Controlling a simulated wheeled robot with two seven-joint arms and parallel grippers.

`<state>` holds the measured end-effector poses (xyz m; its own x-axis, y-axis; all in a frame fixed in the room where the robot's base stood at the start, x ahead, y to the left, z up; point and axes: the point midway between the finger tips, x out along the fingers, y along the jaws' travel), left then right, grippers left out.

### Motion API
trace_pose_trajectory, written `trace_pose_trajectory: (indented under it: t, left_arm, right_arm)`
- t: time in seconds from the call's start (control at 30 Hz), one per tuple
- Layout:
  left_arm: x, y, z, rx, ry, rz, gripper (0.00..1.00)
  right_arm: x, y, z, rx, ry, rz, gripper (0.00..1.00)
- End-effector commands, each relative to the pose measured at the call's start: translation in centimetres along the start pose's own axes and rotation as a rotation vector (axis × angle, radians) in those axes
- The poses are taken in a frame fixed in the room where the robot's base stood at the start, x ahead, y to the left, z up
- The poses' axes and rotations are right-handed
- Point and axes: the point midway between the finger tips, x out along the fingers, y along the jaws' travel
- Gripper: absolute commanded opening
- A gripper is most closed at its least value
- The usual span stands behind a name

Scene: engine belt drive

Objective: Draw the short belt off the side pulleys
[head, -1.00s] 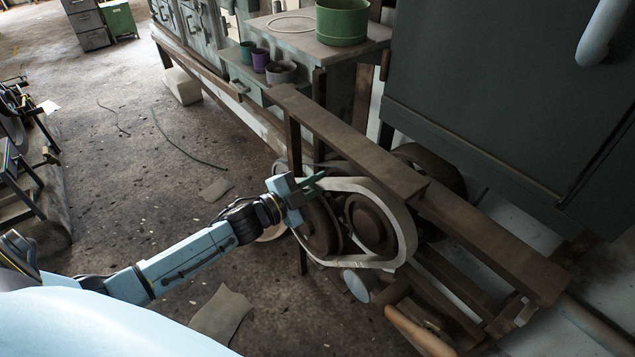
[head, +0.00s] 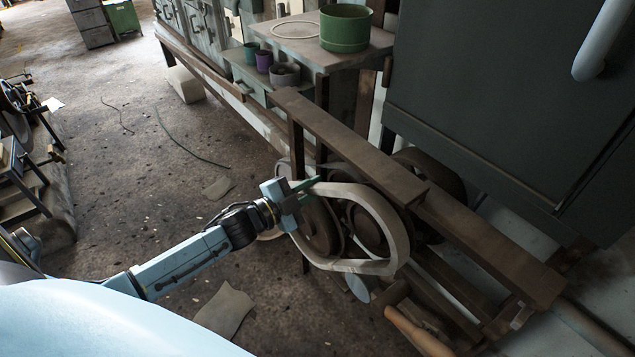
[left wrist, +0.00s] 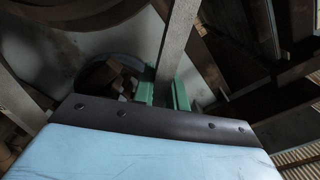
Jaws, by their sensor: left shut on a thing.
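The short belt is a pale grey, wide loop (head: 400,238) in the head view. My left gripper (head: 304,188) is shut on its upper left part. The loop stands in front of the dark round side pulleys (head: 368,228), which show through its opening. Whether the belt still touches a pulley rim I cannot tell. In the left wrist view the green fingers (left wrist: 164,92) have the belt strip (left wrist: 178,45) between them. My right gripper is not in view.
A brown beam (head: 345,140) runs just above the pulleys. A wooden handle (head: 418,332) lies below right. A shelf with a green pot (head: 345,30) and a dark cabinet (head: 490,90) stand behind. The floor (head: 130,190) on the left is mostly open.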

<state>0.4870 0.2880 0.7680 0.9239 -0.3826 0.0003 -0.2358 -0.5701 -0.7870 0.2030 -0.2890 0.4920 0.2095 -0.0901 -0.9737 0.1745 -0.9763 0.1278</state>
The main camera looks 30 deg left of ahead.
Motion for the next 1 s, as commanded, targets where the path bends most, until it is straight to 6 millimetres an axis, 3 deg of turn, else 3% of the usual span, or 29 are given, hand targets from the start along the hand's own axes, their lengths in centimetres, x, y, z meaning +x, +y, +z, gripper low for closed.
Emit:
trace_pose_trajectory:
  t: [1.0]
  left_arm:
    - [-6.2,-0.1,-0.1,-0.002,0.000,0.000,0.00]
  right_arm:
    - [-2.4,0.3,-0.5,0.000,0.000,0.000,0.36]
